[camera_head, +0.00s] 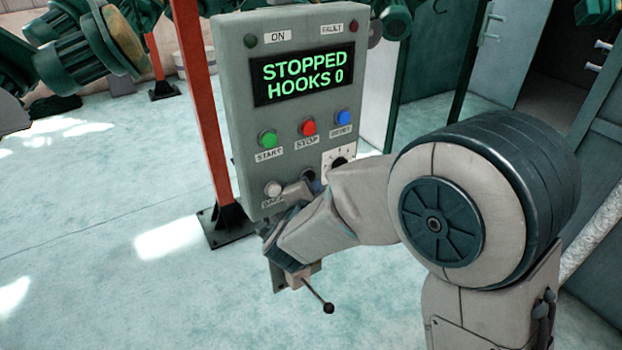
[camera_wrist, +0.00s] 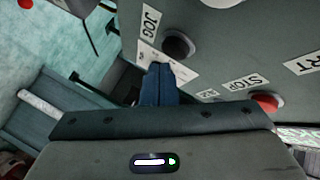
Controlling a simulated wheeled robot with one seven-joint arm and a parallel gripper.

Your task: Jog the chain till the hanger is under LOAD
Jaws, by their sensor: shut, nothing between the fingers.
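The grey control panel (camera_head: 240,95) stands in the head view, its display (camera_head: 303,75) reading STOPPED, HOOKS 0. It carries a green START button (camera_head: 267,139), a red STOP button (camera_head: 308,127) and a blue button (camera_head: 344,118). In the wrist view a dark round button (camera_wrist: 178,44) sits beside the JOG label (camera_wrist: 150,22). My gripper (camera_wrist: 160,70) is shut and empty, its fingertips close to that button over a white plate; I cannot tell whether they touch. In the head view my arm hides part of the lower panel. No hanger or LOAD mark is identifiable.
A pale button (camera_head: 273,188) is at the panel's lower left. A lever with a black ball (camera_head: 327,308) sticks out below the panel. An orange post (camera_head: 200,100) stands just left of it. Green machinery (camera_head: 85,50) is at upper left.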

